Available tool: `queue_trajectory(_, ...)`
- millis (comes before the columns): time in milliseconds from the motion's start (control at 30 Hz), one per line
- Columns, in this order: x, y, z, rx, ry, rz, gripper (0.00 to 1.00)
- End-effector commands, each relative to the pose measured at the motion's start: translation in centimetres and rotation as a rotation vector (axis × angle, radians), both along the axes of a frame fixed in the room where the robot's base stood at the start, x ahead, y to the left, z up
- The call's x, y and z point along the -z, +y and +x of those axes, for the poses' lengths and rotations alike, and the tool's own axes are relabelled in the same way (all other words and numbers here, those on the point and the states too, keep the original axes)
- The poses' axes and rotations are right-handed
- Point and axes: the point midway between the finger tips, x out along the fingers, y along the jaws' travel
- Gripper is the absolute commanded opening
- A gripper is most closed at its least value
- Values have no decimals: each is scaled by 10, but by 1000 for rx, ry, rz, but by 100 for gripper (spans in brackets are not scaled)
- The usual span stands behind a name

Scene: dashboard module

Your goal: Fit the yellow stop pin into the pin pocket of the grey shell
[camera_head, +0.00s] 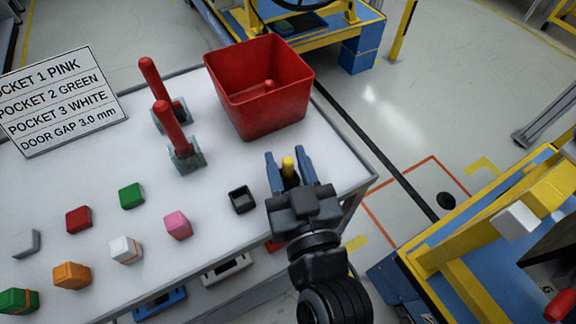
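The yellow stop pin (288,165) shows between the two blue-grey fingers of my gripper (287,160), near the right front corner of the white table. The fingers stand apart on either side of it. I cannot tell whether they touch the pin or only flank it, and its lower part is hidden by the gripper. A small dark open-topped square holder (242,199) sits just left of my gripper. I cannot clearly make out a grey shell or its pin pocket in this view.
A red bin (262,110) stands behind my gripper. Two red upright levers on grey bases (187,157) stand left of it. Several coloured blocks, including a pink one (178,225), lie to the left. A lettered sign (60,100) stands at far left. The table edge is close on the right.

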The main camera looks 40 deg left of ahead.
Motion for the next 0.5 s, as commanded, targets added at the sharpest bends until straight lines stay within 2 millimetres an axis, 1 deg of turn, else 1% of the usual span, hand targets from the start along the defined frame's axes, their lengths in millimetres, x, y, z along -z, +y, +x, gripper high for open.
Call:
queue_trajectory(33, 0, 0, 0, 0, 0, 0, 34)
queue_trajectory(67, 0, 0, 0, 0, 0, 0, 31)
queue_trajectory(400, 0, 0, 0, 0, 0, 0, 0)
queue_trajectory(500, 0, 0, 0, 0, 0, 0, 0)
